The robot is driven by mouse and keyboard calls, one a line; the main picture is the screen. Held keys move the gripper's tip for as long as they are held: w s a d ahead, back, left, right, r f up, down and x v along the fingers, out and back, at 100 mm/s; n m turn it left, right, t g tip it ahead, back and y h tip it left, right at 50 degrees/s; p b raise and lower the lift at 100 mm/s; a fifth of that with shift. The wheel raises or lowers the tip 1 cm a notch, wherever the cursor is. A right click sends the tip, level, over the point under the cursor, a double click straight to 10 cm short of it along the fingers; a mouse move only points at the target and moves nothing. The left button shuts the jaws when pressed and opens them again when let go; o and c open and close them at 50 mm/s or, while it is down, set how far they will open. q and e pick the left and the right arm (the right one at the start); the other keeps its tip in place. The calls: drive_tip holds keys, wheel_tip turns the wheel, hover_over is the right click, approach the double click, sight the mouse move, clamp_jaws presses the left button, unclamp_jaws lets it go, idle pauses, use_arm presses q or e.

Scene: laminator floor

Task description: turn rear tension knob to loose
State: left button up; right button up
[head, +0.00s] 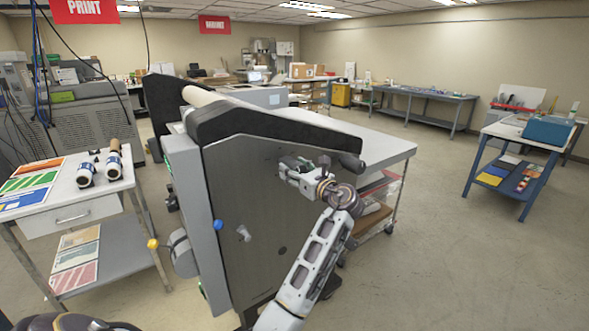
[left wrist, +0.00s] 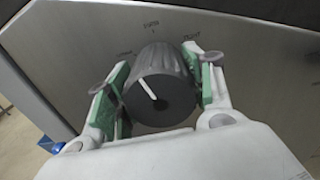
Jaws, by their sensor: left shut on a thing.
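The tension knob (left wrist: 160,88) is a dark ribbed cylinder with a white pointer line on its face, in the left wrist view. The pointer slants to the upper left of the picture. Small printed labels stand on the grey panel (left wrist: 255,65) around it; the left one is blurred and partly hidden. My left gripper (left wrist: 158,92) is shut on the knob, one green-padded finger on each side. In the head view the left gripper (head: 290,168) is against the side panel of the laminator (head: 250,215), and the knob is hidden there. My right gripper is not in view.
A print table (head: 75,222) with rolls stands on the left. A blue-legged bench (head: 526,195) stands on the right. The floor on the right is clear.

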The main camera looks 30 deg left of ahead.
use_arm(q)
drive_tip(key=shift+n, duration=1.1)
drive_tip(key=n, duration=0.3)
drive_tip(key=n+b, duration=0.1)
drive_tip(key=n, duration=0.3)
drive_tip(key=shift+f+n+b, duration=0.15)
drive_tip(key=shift+n+b, duration=0.2)
drive_tip(key=shift+n, duration=0.45)
drive_tip(key=o, duration=1)
drive_tip(key=shift+s+d, duration=0.1)
drive_tip(key=shift+d, duration=0.1)
drive_tip(key=shift+v, duration=3.6)
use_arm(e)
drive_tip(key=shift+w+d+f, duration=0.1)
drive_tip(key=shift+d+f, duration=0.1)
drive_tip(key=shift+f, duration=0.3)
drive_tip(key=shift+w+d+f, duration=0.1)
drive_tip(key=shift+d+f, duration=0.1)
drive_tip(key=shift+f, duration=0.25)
use_arm(q)
drive_tip(key=shift+n, duration=0.3)
